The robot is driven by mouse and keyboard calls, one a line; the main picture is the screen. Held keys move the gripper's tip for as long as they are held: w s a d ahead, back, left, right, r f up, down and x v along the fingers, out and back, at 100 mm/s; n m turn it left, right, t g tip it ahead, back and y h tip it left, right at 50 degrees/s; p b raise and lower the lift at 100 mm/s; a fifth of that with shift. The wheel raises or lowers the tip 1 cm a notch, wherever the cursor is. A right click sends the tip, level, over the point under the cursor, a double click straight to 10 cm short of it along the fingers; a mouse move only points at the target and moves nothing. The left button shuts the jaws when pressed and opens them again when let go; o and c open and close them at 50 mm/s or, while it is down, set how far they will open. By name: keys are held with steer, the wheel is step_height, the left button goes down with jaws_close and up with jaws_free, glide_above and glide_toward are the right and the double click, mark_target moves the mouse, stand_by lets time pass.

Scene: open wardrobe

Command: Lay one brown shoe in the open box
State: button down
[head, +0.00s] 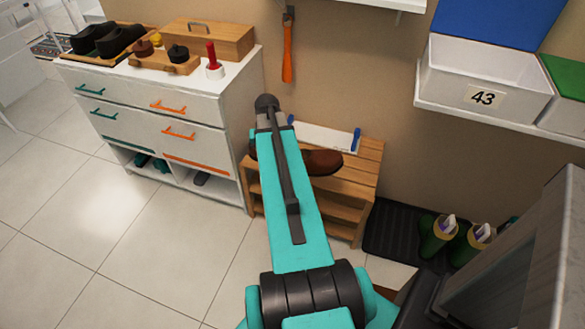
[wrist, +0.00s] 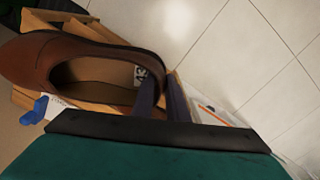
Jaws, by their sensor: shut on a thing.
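A brown shoe (head: 322,161) shows at the wooden bench in the head view, partly hidden by my arm. It fills the upper left of the wrist view (wrist: 60,45), with a 43 label inside. My gripper (wrist: 164,88) is shut on its rim at the near end, with one dark finger inside and one outside. I cannot tell whether the shoe touches the bench. A little brown also shows left of my arm; I cannot tell whether it is another shoe. The white open box (head: 515,95), labelled 43, stands on the wall shelf, its blue lid (head: 500,22) raised behind.
The wooden bench (head: 355,180) stands beside a white dresser (head: 80,72) holding a tray of dark shoes. A white thing with blue ends (head: 325,136) is behind the shoe. An orange-handled tool (head: 287,50) hangs above. Green boots (head: 437,235) stand on a dark mat at right.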

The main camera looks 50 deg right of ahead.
steer(key=w+a+r+n+p, duration=0.75)
steer(key=w+a+r, duration=0.85)
steer(key=a+r, duration=0.25)
steer(key=w+a+r+n+p, duration=0.2)
steer(key=a+r+n, duration=0.1)
steer(key=a+r, duration=0.4)
steer(key=w+a+r+n+p, duration=0.2)
steer(key=a+r, duration=0.5)
steer(key=a, duration=0.7)
steer(key=shift+w+a+r+n+p, duration=0.2)
steer(key=shift+r+n+p, duration=0.3)
steer(key=shift+n, duration=0.75)
steer(key=shift+f, duration=0.1)
